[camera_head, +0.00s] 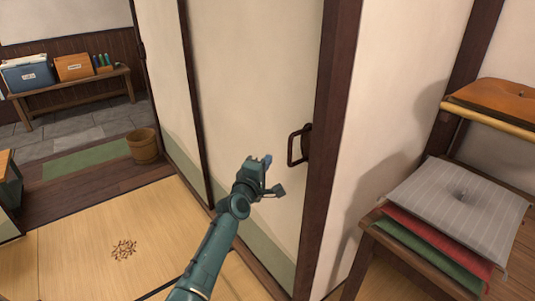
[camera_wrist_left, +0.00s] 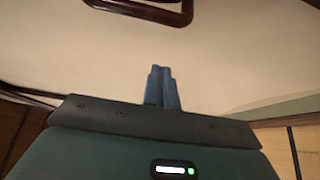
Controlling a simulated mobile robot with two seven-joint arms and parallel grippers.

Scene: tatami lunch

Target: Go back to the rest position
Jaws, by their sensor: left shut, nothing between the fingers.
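My left gripper (camera_head: 268,173) reaches up from the bottom of the head view, in front of a cream sliding door panel (camera_head: 255,75). In the left wrist view its two blue fingers (camera_wrist_left: 162,86) are together with nothing between them. A dark door handle (camera_head: 299,145) is on the panel's right side, to the right of the gripper and apart from it. The handle also shows at the top of the left wrist view (camera_wrist_left: 150,10), beyond the fingertips. My right gripper is in neither view.
A shelf at the right holds stacked cushions (camera_head: 460,200), with an orange item (camera_head: 495,100) above. A dark post (camera_head: 330,130) stands beside the handle. At the left are a wooden bucket (camera_head: 143,146) and a bench (camera_head: 75,85) with boxes. The tatami floor (camera_head: 75,245) is mostly clear, with small brown pieces (camera_head: 123,249).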

